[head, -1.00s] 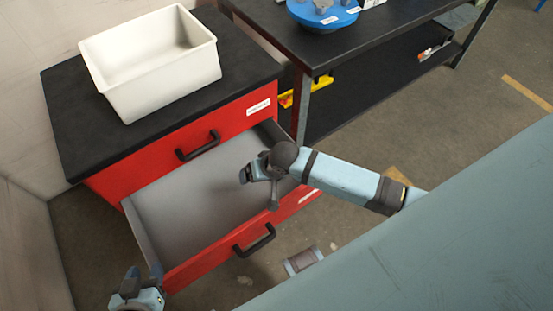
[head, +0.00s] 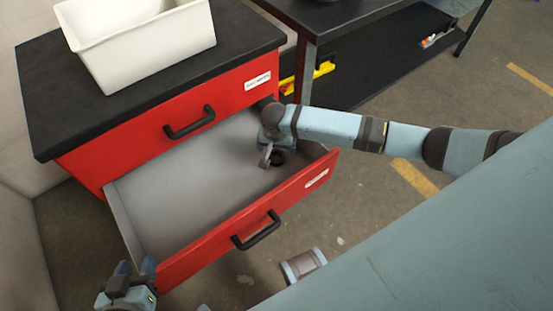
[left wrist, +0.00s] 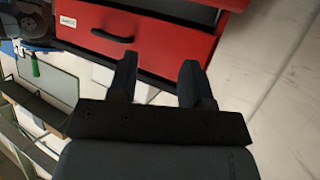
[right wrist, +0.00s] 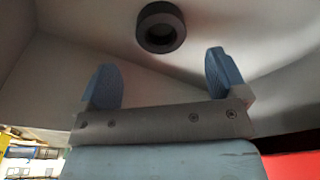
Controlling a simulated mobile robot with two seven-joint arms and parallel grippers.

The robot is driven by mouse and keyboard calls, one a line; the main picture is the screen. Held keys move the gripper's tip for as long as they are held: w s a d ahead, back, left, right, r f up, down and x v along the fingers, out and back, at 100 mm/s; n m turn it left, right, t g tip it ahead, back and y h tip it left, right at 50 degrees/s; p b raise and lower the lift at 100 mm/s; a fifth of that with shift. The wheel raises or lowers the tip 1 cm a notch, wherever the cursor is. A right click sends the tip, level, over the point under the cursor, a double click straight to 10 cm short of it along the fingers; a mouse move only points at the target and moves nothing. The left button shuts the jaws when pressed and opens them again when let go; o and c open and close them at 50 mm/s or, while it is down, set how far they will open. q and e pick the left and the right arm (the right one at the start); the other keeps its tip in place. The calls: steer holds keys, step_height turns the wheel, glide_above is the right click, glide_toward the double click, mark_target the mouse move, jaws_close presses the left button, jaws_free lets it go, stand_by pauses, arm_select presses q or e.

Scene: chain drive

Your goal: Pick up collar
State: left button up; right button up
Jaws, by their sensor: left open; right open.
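The collar (head: 280,158), a small dark ring, lies on the grey floor of the open drawer, towards its right end. In the right wrist view the collar (right wrist: 158,46) lies flat, beyond the fingertips and roughly centred between them. My right gripper (head: 265,154) is inside the drawer space close to the collar, partly hiding it. It is open and empty, with its two blue fingers apart in the right wrist view (right wrist: 160,68). My left gripper (head: 136,270) is open and empty outside the drawer's front left corner; its fingers also show in the left wrist view (left wrist: 158,70).
The red cabinet (head: 100,165) has a black top carrying a white bin (head: 150,50). The open drawer's walls and front panel (head: 200,250) surround the collar. A dark workbench (head: 335,20) stands to the right. The rest of the drawer floor is clear.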

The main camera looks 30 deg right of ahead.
mark_target(277, 158)
arm_select(q)
steer(key=shift+r, duration=0.1)
arm_select(e)
steer(key=shift+f, duration=0.5)
arm_select(q)
steer(key=shift+w+d+f+b, duration=0.1)
steer(key=shift+d+f+b, duration=0.1)
steer(key=shift+b, duration=0.6)
arm_select(e)
step_height(277, 158, down, 2)
steer(key=shift+w+f, duration=0.1)
steer(key=shift+w, duration=0.05)
step_height(277, 158, down, 3)
steer(key=shift+w+d+r+b, duration=0.1)
steer(key=shift+r+b, duration=0.1)
steer(key=shift+b, duration=0.3)
arm_select(q)
steer(key=r+t, duration=0.1)
steer(key=w+d+r+h, duration=0.1)
steer(key=r, duration=0.1)
steer(key=shift+w+d+r+t, duration=0.1)
steer(key=shift+w+d+t, duration=0.05)
steer(key=shift+t, duration=0.25)
arm_select(e)
steer(key=shift+r, duration=0.1)
steer(key=c, duration=1.1)
steer(key=shift+c, duration=0.8)
steer(key=shift+r, duration=0.1)
